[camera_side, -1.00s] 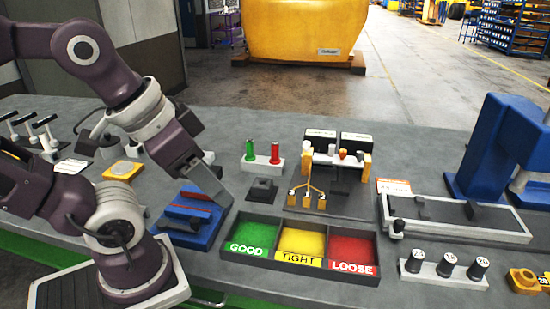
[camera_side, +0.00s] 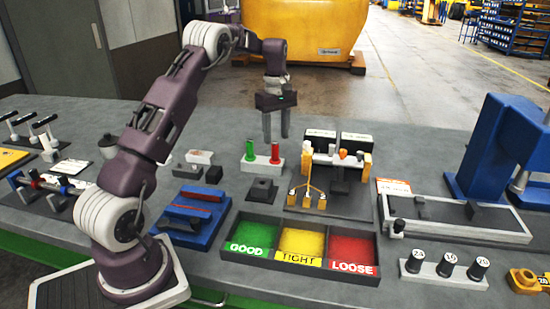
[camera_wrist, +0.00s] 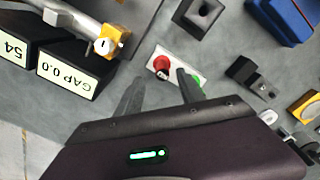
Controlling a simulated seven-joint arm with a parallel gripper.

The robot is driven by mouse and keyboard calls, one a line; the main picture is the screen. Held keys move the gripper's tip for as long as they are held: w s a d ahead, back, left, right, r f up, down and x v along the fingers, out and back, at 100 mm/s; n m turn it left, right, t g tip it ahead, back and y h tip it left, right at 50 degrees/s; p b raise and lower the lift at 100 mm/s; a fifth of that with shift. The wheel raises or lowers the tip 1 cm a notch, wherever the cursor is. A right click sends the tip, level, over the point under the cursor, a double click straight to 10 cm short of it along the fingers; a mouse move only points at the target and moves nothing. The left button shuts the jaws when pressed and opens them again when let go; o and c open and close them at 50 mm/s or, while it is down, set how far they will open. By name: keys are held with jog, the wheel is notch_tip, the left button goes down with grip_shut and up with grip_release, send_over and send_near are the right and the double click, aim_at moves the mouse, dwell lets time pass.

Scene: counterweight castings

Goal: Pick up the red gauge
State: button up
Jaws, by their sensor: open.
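The red gauge (camera_side: 275,153) stands upright in a small white block (camera_side: 262,164) on the bench, to the right of a green gauge (camera_side: 250,151). My gripper (camera_side: 276,138) is open and empty, pointing down above and behind the block in the side view. In the wrist view the red gauge (camera_wrist: 162,64) shows from above, beyond and between my two fingers (camera_wrist: 160,88). The green gauge (camera_wrist: 196,82) is partly hidden by the right finger there. I see no contact between the fingers and the red gauge.
A dark square block (camera_side: 262,190) sits in front of the gauge stand. The sorting tray (camera_side: 262,263) with GOOD, TIGHT and LOOSE bins lies nearer. A fixture with yellow posts (camera_side: 292,203) and dark labelled boxes (camera_side: 356,142) stands close on the right.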

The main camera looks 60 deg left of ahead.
aim_at(275, 144)
jog(key=f, duration=0.6)
jog(key=shift+s+f, duration=0.2)
jog(key=shift+f, duration=0.1)
grip_shut()
